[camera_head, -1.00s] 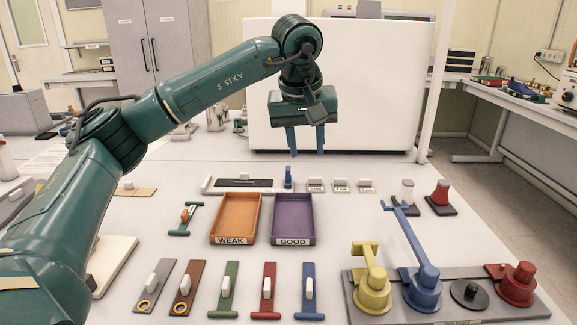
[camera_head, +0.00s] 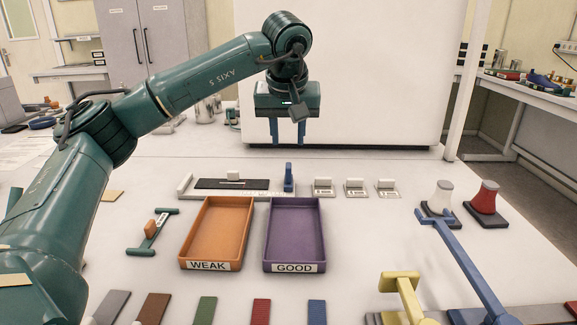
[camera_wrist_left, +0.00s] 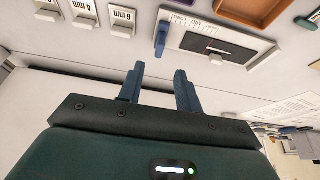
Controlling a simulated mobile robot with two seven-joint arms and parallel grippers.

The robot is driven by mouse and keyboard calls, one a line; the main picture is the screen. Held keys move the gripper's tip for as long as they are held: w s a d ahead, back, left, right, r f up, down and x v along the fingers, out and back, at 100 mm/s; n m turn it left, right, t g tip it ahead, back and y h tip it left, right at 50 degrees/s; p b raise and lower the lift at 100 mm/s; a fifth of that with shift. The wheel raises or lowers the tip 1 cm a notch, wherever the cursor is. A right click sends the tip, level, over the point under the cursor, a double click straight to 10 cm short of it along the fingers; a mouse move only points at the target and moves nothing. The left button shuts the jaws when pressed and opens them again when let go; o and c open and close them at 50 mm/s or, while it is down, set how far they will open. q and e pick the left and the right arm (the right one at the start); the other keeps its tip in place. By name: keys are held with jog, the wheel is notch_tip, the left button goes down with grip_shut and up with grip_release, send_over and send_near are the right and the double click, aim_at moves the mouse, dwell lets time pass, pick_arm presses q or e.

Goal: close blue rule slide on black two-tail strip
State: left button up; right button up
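The black two-tail strip (camera_head: 232,183) lies flat in a white rule fixture (camera_head: 215,194) behind the trays. The blue rule slide (camera_head: 289,178) stands upright at the fixture's right end, with a gap between it and the strip. In the left wrist view the slide (camera_wrist_left: 160,38) stands beside the printed scale, and the strip (camera_wrist_left: 220,46) lies beyond it. My left gripper (camera_head: 287,138) is open and empty, fingers pointing down, above and behind the slide. In the left wrist view its two fingers (camera_wrist_left: 160,75) are apart, roughly in line with the slide. My right gripper is not in view.
An orange WEAK tray (camera_head: 212,232) and a purple GOOD tray (camera_head: 294,230) stand in front of the fixture. Several small white thickness blocks (camera_head: 355,188) stand to its right. A large white panel (camera_head: 370,80) rises behind the gripper.

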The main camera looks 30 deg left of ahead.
aim_at(289, 166)
pick_arm(q)
jog(key=b+x, duration=0.1)
jog(key=x, duration=0.8)
jog(key=shift+a+f, duration=0.1)
jog(key=shift+f, duration=0.2)
jog(key=shift+c, duration=0.3)
grip_shut()
